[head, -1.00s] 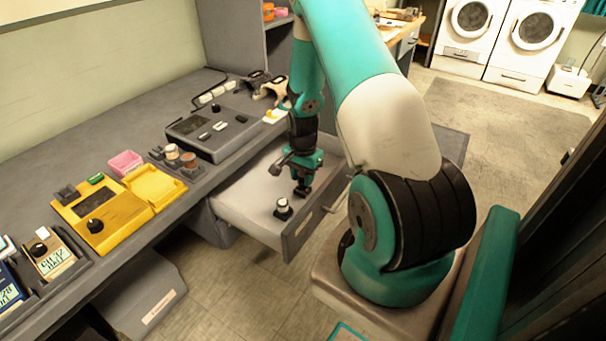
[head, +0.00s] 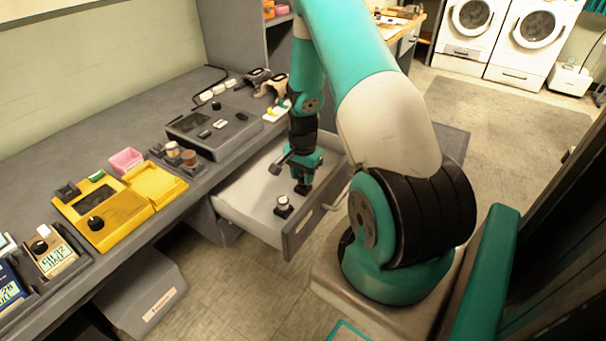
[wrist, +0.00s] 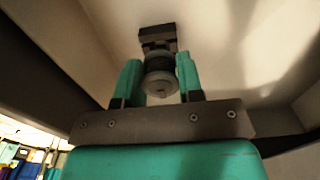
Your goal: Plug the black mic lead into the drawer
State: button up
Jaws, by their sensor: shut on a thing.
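The drawer (head: 238,205) is pulled out from under the bench, and my gripper (head: 303,180) reaches down into it near its front right part. In the wrist view my gripper (wrist: 160,82) has its teal fingers shut on a dark grey round plug, the mic lead's end (wrist: 161,84). A dark block (wrist: 157,37) lies just beyond the plug, against the pale drawer floor; it seems in line with it. I cannot tell whether the plug is seated in it. No cord is visible. A white-topped round piece on a dark base (head: 283,205) stands in the drawer, left of my gripper.
The bench above holds a grey device (head: 213,130), a yellow device (head: 105,208), a pink box (head: 126,160) and small jars (head: 172,150). The drawer's front panel (head: 306,228) stands close to my gripper. Floor (head: 235,285) is clear in front of the drawer.

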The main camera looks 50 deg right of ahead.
jog(key=shift+f+b, duration=0.6)
jog(key=shift+f, duration=0.45)
dwell(0.9)
jog(key=o, duration=1)
jog(key=shift+r, duration=0.1)
notch_tip(320, 180, up, 17)
jog(key=shift+r+p, duration=0.15)
jog(key=shift+p, duration=0.4)
